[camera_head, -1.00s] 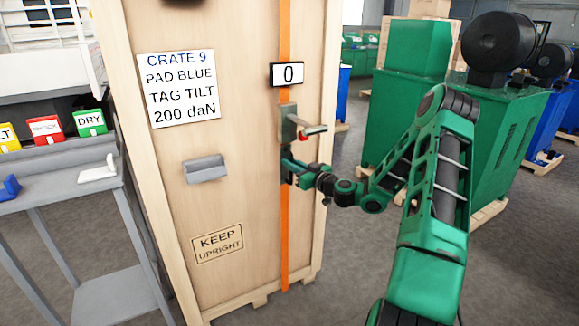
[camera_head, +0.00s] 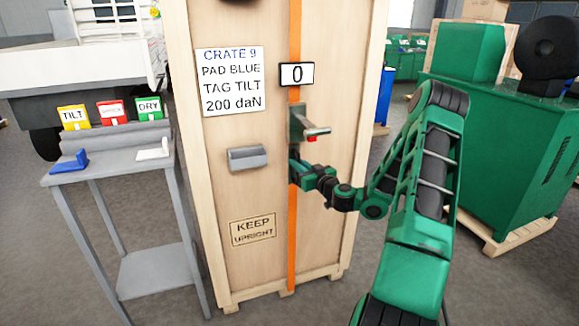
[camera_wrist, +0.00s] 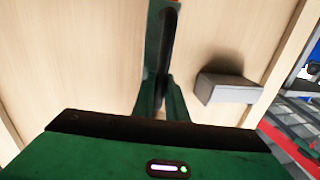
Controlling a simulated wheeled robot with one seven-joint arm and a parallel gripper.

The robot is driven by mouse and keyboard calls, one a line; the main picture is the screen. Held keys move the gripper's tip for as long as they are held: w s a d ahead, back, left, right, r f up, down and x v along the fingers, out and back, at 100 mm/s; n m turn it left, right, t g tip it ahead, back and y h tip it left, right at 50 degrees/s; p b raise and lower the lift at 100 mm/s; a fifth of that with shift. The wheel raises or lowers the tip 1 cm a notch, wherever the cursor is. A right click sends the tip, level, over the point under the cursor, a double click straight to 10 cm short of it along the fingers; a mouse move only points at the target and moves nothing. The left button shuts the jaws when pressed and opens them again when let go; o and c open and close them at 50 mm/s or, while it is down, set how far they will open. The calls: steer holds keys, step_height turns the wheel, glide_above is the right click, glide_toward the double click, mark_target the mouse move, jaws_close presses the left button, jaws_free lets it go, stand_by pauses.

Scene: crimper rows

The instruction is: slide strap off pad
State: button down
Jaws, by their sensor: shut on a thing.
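An orange strap (camera_head: 293,232) runs straight down the front of the wooden crate (camera_head: 228,190). A blue L-shaped pad (camera_head: 70,162) and a white one (camera_head: 152,153) lie on the grey stand.
A grey block (camera_head: 248,158) sticks out of the crate left of the strap; it also shows in the wrist view (camera_wrist: 226,89). Yellow, red and green tag boxes (camera_head: 112,112) stand on the grey stand (camera_head: 110,172). A large green machine (camera_head: 500,130) is at right. Floor shows between.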

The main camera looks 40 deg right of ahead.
steer(key=shift+w+a, duration=0.15)
steer(key=shift+a, duration=0.4)
steer(key=c, duration=1.8)
jaws_free()
steer(key=shift+o, duration=0.2)
steer(key=s, duration=1)
steer(key=shift+s+a, duration=0.35)
steer(key=shift+s, duration=0.05)
